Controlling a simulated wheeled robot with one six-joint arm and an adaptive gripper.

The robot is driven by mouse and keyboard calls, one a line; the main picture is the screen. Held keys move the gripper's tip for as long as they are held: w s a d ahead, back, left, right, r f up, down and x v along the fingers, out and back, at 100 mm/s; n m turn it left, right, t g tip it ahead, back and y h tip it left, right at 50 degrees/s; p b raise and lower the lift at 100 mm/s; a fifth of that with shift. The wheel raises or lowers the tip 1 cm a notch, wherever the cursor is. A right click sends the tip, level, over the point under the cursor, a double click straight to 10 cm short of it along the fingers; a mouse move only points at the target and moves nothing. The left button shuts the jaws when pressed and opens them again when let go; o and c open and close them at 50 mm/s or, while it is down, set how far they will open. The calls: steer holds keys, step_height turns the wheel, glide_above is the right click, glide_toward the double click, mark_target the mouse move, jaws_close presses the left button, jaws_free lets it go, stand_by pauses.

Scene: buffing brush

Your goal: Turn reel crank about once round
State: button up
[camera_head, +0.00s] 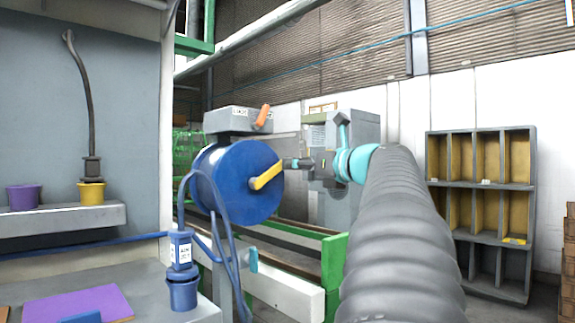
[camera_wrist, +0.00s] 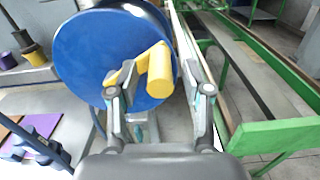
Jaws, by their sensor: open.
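The blue reel (camera_head: 232,182) is a round drum with a yellow crank (camera_head: 266,177) on its face. In the wrist view the reel (camera_wrist: 85,60) fills the upper left, and the crank's yellow handle (camera_wrist: 159,72) points toward the camera. My gripper (camera_wrist: 160,92) is open, with one finger on each side of the handle; I cannot tell whether either finger touches it. In the head view my gripper (camera_head: 291,163) is small and close to the crank, at the end of my arm.
A blue hose hangs from the reel to a blue connector (camera_head: 180,250) in a blue cup at the left. A green-framed bench (camera_head: 334,272) runs behind and right of the reel. A grey box (camera_head: 238,119) with an orange lever sits above. Pigeonhole shelves (camera_head: 479,240) stand at right.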

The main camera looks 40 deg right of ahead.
steer(key=shift+w+a, duration=0.1)
steer(key=shift+w, duration=1.1)
jaws_close()
